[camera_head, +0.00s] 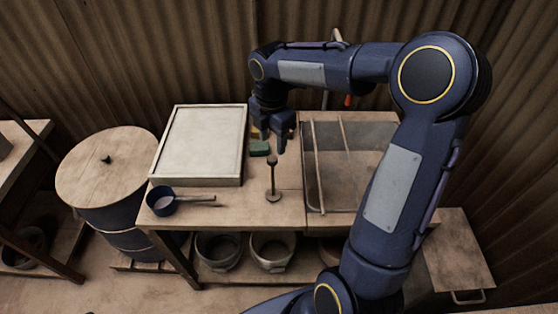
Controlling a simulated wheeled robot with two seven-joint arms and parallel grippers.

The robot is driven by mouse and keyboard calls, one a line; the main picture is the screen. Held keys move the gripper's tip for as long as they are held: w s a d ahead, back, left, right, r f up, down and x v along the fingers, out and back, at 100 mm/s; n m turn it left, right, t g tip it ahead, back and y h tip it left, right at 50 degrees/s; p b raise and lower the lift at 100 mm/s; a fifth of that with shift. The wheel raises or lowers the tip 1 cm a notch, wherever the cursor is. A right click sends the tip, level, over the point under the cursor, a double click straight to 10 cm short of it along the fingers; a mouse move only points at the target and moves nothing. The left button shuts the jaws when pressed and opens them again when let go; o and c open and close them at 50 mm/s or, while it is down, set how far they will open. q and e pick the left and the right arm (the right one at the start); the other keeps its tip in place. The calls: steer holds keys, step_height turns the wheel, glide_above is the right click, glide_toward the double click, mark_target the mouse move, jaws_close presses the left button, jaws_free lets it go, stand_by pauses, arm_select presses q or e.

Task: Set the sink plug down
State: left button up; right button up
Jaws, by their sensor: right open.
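The sink plug appears to be the upright piece with a flat round foot, a thin stem and a small knob (272,182). It stands on the wooden worktop (230,208), between the pale framed tray and the sink basin. My right gripper (275,148) points down just above the knob, with its fingers apart. Whether a fingertip touches the knob is too small to tell. My left gripper is out of view.
The pale framed tray (200,147) lies at the left, with a blue pan (161,201) in front. A green block (259,148) sits behind the plug. The sink basin (345,190) is at right, partly hidden by my arm. A lidded barrel (110,165) stands left.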

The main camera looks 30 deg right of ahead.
steer(key=s+a+r+m+t+y, duration=0.1)
steer(key=s+a+m+t+y, duration=0.1)
steer(key=s+m, duration=0.9)
steer(key=s+a+r+m+t+y, duration=0.1)
steer(key=s+a+m, duration=0.4)
steer(key=s+m, duration=0.5)
steer(key=r+m+t, duration=0.1)
steer(key=t, duration=0.1)
steer(key=shift+s+a+t+y, duration=0.2)
steer(key=shift+s+t+y, duration=0.1)
steer(key=shift+s+y, duration=0.1)
steer(key=shift+c, duration=1.3)
steer(key=shift+d, duration=0.1)
